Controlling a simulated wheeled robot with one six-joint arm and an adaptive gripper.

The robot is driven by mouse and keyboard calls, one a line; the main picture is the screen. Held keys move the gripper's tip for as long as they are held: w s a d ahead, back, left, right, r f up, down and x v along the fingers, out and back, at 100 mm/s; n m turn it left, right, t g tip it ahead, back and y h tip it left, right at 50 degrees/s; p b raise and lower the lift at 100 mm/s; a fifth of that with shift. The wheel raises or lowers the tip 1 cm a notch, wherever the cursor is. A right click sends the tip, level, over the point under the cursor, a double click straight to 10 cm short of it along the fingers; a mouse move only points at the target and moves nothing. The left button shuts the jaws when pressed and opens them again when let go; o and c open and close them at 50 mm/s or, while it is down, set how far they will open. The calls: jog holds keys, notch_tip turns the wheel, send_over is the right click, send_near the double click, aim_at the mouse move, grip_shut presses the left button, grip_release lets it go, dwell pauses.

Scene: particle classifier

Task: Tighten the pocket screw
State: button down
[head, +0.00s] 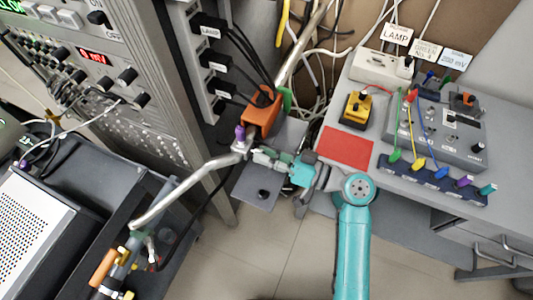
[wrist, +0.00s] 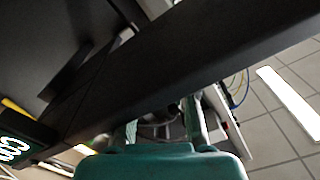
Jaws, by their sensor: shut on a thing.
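My gripper (head: 255,155) reaches left from my teal arm to a metal fitting (head: 240,147) at the bend of a silver pipe (head: 185,188). Its jaws are shut on a small part at this fitting, which I take to be the pocket screw; the screw itself is too small and covered to make out. A purple knob (head: 240,132) stands just above the fitting, below an orange block (head: 262,110). In the wrist view my teal gripper body fills the bottom, and a dark bar (wrist: 190,75) crosses in front and hides the jaw tips.
An instrument rack (head: 150,125) stands at the left. On the right, a grey desk (head: 395,172) holds a yellow device (head: 357,108), a red sheet (head: 345,147) and a wired box (head: 450,130). Cables hang behind the pipe. Tiled floor (head: 270,245) is clear below.

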jog(key=shift+m, duration=0.4)
jog(key=c, duration=0.9)
grip_release()
jog(key=shift+c, duration=0.2)
jog(key=shift+n, duration=0.3)
